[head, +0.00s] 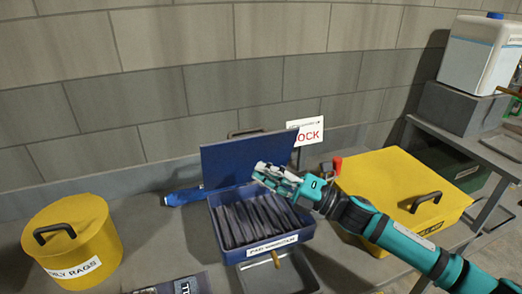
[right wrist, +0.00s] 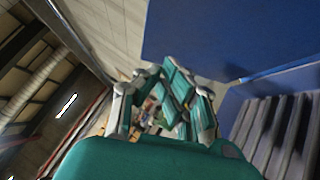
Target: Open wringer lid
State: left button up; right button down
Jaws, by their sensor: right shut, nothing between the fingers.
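The blue wringer (head: 262,256), labelled as a pad wringer, stands on the bench with a row of dark grey pads inside. Its blue lid (head: 228,158) is raised at the back, standing roughly upright, and the box is open on top. The lid also shows in the right wrist view (right wrist: 225,35). A handle (head: 246,133) shows just over the lid's top edge. My right gripper (head: 262,170) is shut and empty, above the pads and in front of the lid's right part. Whether it touches the lid I cannot tell. My left gripper is not in view.
A yellow box (head: 385,187) with a black handle stands close on the right. A round yellow rag can (head: 85,235) stands at the left. A blue item (head: 184,197) lies left of the wringer. A grey tray (head: 290,276) is in front. A block wall rises behind.

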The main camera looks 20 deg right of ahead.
aim_at(256, 142)
jog(key=shift+w+r+p, duration=0.2)
jog(key=shift+w+r, duration=0.05)
jog(key=shift+w, duration=0.35)
jog(key=shift+w+r+p, duration=0.15)
jog(key=shift+w+r, duration=0.05)
jog(key=shift+w, duration=0.45)
jog(key=shift+w+r+p, duration=0.2)
jog(key=shift+w+r, duration=0.05)
jog(key=shift+w, duration=0.35)
jog(key=w+r+m+h+p, duration=0.1)
jog(key=w+r+p, duration=0.1)
jog(key=p, duration=0.4)
jog(key=shift+w+r+m+g, duration=0.25)
jog(key=shift+w+m+g, duration=0.05)
jog(key=shift+w+m+h+p, duration=0.3)
jog(key=shift+w+h+p, duration=0.15)
jog(key=shift+w, duration=0.5)
jog(key=shift+w+a+f, duration=0.1)
jog(key=shift+w, duration=0.25)
jog(key=shift+s+f, duration=0.1)
